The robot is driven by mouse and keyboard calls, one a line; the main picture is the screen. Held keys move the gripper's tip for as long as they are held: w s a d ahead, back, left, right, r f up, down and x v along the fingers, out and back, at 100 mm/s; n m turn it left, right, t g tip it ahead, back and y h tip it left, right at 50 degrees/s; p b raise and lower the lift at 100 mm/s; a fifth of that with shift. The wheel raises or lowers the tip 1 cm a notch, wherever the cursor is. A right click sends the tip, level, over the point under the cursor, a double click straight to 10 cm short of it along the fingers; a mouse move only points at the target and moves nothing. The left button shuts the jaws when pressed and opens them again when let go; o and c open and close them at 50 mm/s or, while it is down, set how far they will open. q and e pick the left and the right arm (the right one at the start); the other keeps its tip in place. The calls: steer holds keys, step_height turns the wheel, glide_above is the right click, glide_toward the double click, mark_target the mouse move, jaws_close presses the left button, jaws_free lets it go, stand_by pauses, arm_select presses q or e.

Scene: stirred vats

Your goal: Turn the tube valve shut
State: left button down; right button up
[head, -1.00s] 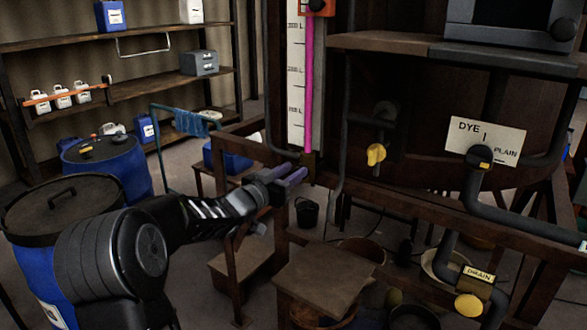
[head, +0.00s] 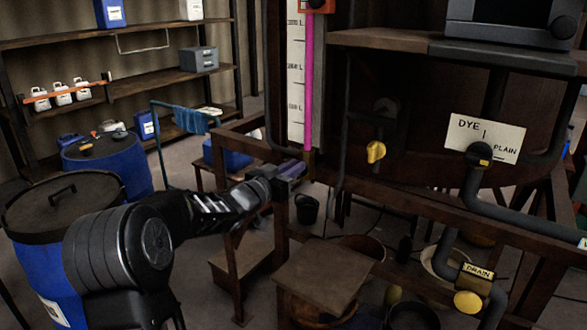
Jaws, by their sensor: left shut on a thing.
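The sight tube (head: 309,95) is filled with pink liquid and stands upright beside a white litre scale. The tube valve (head: 309,157) is at the tube's foot, small and brownish, partly hidden by my fingers. My left gripper (head: 292,170) reaches in from the left, and its purple-grey fingers are shut on the tube valve at the foot. The exact grip and the angle of the valve's handle are hard to make out. My right gripper is out of view.
A wooden rail (head: 400,205) runs below the vat. Yellow-handled valves (head: 376,152) and the drain valve (head: 468,302) are to the right. A wooden step (head: 325,275) stands below; blue drums (head: 108,165) stand at left.

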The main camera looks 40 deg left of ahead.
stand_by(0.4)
arm_select(q)
steer(key=m+b, duration=0.4)
steer(key=m, duration=0.1)
steer(key=d+f+m+b, duration=0.1)
steer(key=m+b, duration=0.8)
steer(key=shift+d+f+m+b, duration=0.35)
steer(key=shift+d+f+m, duration=0.05)
steer(key=shift+f+m+b, duration=0.15)
steer(key=shift+m+b, duration=0.8)
steer(key=shift+m, duration=0.65)
steer(key=c, duration=1.4)
jaws_free()
steer(key=shift+c, duration=0.2)
